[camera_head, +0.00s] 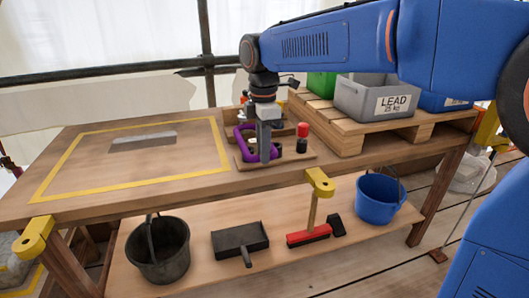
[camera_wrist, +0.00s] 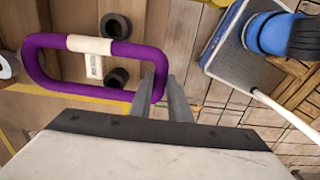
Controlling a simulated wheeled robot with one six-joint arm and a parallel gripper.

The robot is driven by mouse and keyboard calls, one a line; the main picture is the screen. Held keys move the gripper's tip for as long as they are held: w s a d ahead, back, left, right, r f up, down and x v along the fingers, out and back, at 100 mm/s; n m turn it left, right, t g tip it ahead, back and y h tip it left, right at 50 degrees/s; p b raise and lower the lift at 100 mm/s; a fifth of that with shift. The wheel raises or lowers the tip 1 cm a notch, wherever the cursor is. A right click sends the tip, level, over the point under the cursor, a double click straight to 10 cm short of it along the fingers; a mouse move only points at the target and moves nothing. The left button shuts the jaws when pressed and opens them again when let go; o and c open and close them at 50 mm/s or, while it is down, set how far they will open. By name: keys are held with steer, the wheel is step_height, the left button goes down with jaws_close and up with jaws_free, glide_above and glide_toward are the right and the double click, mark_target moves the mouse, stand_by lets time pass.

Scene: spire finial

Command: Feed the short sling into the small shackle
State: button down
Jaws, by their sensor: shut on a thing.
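The short sling is a purple loop with a cream sleeve; it shows in the wrist view (camera_wrist: 60,40) and in the head view (camera_head: 241,146). My gripper (camera_wrist: 163,92) is shut on the sling at its right end in the wrist view. In the head view my gripper (camera_head: 265,157) points down over a small wooden tray (camera_head: 291,159), with the sling on its left side. Two dark round pieces, one upper (camera_wrist: 116,26) and one lower (camera_wrist: 117,77), lie near the loop in the wrist view. I cannot make out the small shackle for certain.
A red-topped black item (camera_head: 303,131) stands at the tray's right. A pallet (camera_head: 348,135) with a grey LEAD crate (camera_head: 375,98) is to the right. The taped area (camera_head: 120,165) at left holds only a flat grey plate (camera_head: 144,138). Buckets stand on the lower shelf.

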steer(key=shift+w+a, duration=0.25)
steer(key=shift+w, duration=0.7)
steer(key=shift+w+a, duration=0.3)
steer(key=shift+w, duration=0.65)
steer(key=shift+w+a, duration=0.25)
steer(key=shift+w, duration=0.7)
steer(key=shift+w, duration=0.1)
steer(key=c, duration=1.6)
jaws_free()
step_height(320, 180, up, 17)
steer(key=shift+r, duration=0.15)
